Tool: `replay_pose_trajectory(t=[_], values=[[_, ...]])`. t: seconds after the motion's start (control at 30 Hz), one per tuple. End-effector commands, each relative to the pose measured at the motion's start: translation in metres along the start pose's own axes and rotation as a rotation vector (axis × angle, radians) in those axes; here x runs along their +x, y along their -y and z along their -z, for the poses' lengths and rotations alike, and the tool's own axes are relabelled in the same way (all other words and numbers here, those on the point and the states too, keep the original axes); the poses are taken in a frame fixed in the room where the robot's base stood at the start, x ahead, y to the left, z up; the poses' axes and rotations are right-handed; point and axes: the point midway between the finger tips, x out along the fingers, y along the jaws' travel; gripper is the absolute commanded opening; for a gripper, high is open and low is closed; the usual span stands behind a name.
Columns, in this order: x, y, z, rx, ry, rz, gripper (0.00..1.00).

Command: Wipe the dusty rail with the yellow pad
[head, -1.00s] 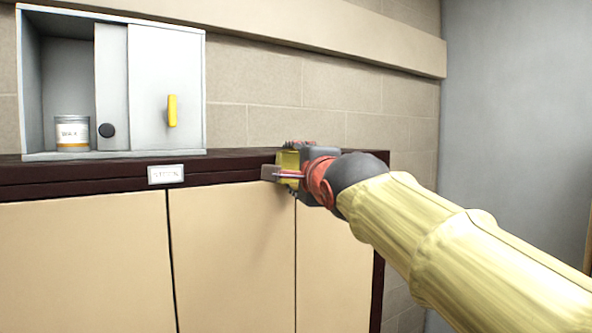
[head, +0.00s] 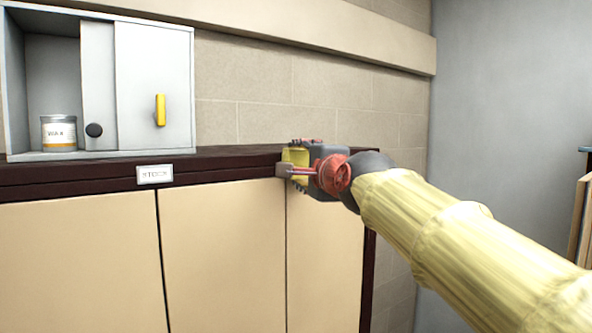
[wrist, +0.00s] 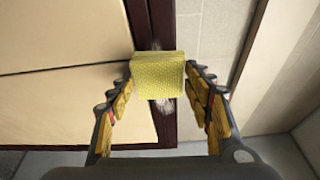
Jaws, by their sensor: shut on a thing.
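The yellow pad (wrist: 158,75) is a textured block between my gripper's fingers (wrist: 158,82) in the wrist view. My gripper is shut on it. The dark brown rail (wrist: 140,20) runs along the cabinet's top edge, and the pad lies over it, seemingly against it. Pale dust (wrist: 165,104) shows on the rail on both sides of the pad. In the head view, the pad (head: 299,156) shows partly behind my gripper (head: 294,163), near the right end of the rail (head: 222,161). The pad's underside is hidden.
A grey cupboard (head: 188,85) with a yellow handle (head: 160,110) stands on the left of the cabinet top. A wax tin (head: 59,133) sits in its open side. A "STOCK" label (head: 154,174) is on the rail. The wall (head: 260,80) is close behind.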

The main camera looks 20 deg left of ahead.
Motion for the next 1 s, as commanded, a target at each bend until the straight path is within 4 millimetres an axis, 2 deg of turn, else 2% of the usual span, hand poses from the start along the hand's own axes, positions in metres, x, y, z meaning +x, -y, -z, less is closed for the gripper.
replay_pose_trajectory(t=[0.03, 0.23, 0.53, 0.8, 1.0], values=[[0.002, -0.005, 0.005, 0.001, -0.002, 0.000, 0.30], [0.008, -0.004, 0.018, 0.001, -0.002, -0.001, 0.30], [0.011, -0.001, 0.028, 0.000, 0.000, -0.001, 0.30], [0.016, 0.000, 0.049, 0.000, -0.002, 0.000, 0.30], [0.018, 0.002, 0.056, 0.000, 0.000, 0.000, 0.30]])
